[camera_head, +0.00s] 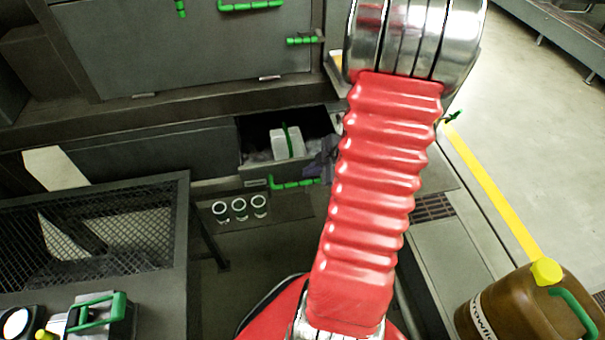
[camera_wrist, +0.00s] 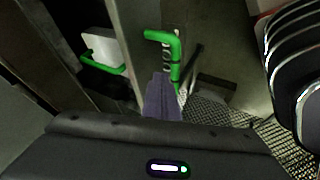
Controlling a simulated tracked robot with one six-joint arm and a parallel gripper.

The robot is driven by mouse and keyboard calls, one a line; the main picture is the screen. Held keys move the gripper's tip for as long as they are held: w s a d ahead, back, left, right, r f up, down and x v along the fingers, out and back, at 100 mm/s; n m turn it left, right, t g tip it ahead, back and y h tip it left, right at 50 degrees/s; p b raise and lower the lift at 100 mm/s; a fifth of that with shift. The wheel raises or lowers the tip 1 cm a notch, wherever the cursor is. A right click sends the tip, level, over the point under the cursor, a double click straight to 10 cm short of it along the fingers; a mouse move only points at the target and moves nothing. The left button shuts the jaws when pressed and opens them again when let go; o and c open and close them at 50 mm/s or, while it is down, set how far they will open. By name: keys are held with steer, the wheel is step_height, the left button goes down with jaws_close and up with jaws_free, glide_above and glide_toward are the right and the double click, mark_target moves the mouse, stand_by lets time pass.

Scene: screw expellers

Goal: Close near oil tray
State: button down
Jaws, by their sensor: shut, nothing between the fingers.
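The near oil tray (camera_head: 257,183) is a dark metal drawer pulled out of the machine's lower front in the head view. A green bar handle (camera_head: 295,182) is on its front. The handle also shows large in the wrist view (camera_wrist: 175,58). A white block-like container with a green strap (camera_head: 287,143) sits inside the tray. My gripper (camera_head: 326,164) is shut and empty at the right end of the handle, partly hidden by my red arm. In the wrist view its fingertips (camera_wrist: 161,80) are close beside the handle; I cannot tell if they touch it.
A mesh-topped dark table (camera_head: 90,235) stands at the left. A brown jug with a yellow cap (camera_head: 530,305) is at the lower right. Open floor with a yellow line (camera_head: 490,190) lies to the right.

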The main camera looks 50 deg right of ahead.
mark_target(294, 177)
steer(key=shift+x, duration=2.6)
steer(key=shift+w, duration=0.15)
